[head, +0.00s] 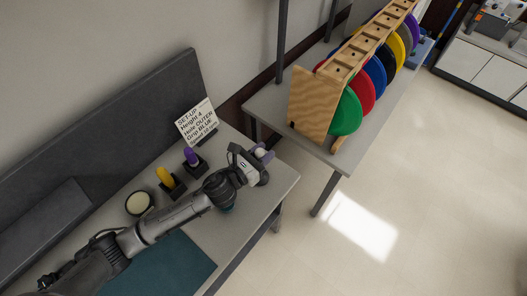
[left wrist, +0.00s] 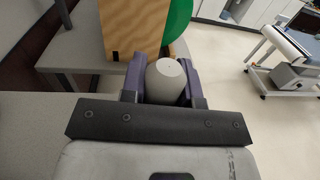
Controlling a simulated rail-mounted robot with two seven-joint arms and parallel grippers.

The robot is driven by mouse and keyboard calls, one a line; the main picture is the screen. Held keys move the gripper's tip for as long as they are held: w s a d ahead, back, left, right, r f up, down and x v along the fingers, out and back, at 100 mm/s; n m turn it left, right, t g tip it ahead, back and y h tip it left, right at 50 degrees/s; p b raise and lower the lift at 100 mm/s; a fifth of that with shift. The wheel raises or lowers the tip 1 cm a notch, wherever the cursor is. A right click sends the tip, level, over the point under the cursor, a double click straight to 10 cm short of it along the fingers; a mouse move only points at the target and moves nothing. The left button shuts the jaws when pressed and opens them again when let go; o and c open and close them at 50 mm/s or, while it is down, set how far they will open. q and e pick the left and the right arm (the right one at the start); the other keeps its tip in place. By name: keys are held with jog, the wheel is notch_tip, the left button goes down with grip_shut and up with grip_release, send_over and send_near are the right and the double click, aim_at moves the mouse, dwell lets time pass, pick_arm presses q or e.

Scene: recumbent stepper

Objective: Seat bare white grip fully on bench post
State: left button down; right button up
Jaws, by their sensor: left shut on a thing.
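My left gripper (head: 264,154) reaches over the right end of the grey bench (head: 276,190). Its purple fingers are shut on the white grip (left wrist: 167,82), which stands up between them in the left wrist view. In the head view only a small pale part of the white grip (head: 260,152) shows. My right gripper is not in view.
A yellow grip (head: 164,175) and a purple grip (head: 190,155) stand on dark blocks behind my arm. A set-up card (head: 197,122), a round pale-topped container (head: 139,203) and a teal mat (head: 172,266) are also on the bench. A wooden rack (head: 313,103) of coloured discs stands beyond.

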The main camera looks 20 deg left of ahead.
pick_arm(q)
jog(key=shift+f, duration=0.3)
jog(key=shift+f, duration=0.2)
dwell(0.8)
dwell(0.5)
jog(key=c, duration=0.8)
grip_release()
jog(key=shift+v, duration=0.9)
jog(key=v, duration=0.4)
jog(key=shift+a+p, duration=0.1)
jog(key=shift+p, duration=0.2)
jog(key=shift+s, duration=0.15)
